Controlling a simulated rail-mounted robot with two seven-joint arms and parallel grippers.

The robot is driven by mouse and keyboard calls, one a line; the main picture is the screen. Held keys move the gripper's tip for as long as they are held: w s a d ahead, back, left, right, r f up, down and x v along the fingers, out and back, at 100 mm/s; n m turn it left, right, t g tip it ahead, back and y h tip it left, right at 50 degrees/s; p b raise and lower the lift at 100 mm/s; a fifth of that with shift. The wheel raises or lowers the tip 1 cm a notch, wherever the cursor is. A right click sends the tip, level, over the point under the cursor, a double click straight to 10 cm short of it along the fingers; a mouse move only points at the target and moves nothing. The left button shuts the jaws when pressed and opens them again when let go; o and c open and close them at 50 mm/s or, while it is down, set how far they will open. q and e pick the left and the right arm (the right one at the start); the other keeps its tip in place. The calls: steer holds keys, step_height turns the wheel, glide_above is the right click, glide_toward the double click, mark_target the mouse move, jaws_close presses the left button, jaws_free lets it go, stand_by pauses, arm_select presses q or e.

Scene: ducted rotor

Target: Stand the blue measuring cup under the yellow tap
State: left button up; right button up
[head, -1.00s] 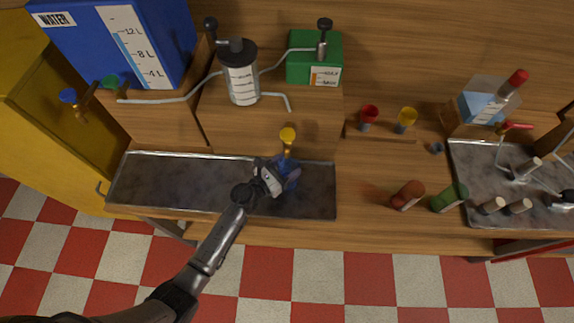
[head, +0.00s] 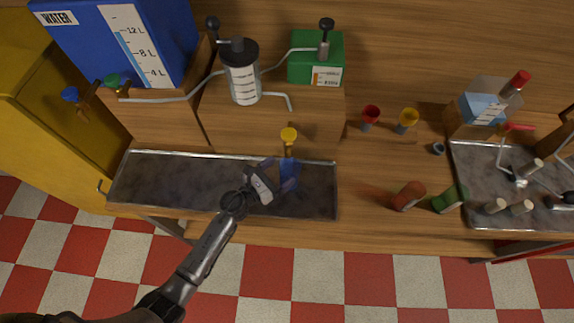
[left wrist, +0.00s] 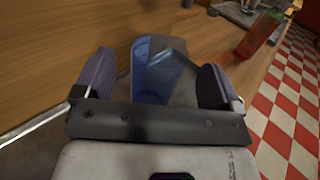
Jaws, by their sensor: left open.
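The blue measuring cup (head: 289,171) stands on the dark metal tray (head: 180,182), just below the yellow tap (head: 289,135) in the head view. It looks upright, and part of it is hidden by my gripper. In the left wrist view the translucent blue cup (left wrist: 153,68) shows ahead, with the fingers on either side of it. My left gripper (head: 278,176) is open, with its palm back to the lower left of the cup and a gap visible between each finger and the cup. My right gripper is out of view.
A blue water tank (head: 120,40), a grey canister (head: 243,75) and a green box (head: 317,58) stand behind. The tray's left part is clear.

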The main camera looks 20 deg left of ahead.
arm_select(q)
steer(key=v, duration=0.8)
steer(key=shift+b, duration=0.4)
steer(key=s+a+r+n+g+y, duration=0.1)
steer(key=s+a+n+y, duration=0.4)
steer(key=n, duration=0.8)
steer(key=s+a+r+n+g+y, duration=0.1)
steer(key=a+n+y, duration=0.1)
steer(key=n+y, duration=0.8)
steer(key=s+d+f+n+g+h, duration=0.1)
steer(key=s+d+n+g+h, duration=0.2)
steer(key=s+n+g, duration=0.2)
steer(key=s+d+f+n+g+h, duration=0.1)
steer(key=s+d+n+g+h, duration=0.2)
steer(key=s+n, duration=0.8)
steer(key=shift+s+d+f+g+h, duration=0.35)
steer(key=shift+s+g+h, duration=0.2)
steer(key=shift+g, duration=0.65)
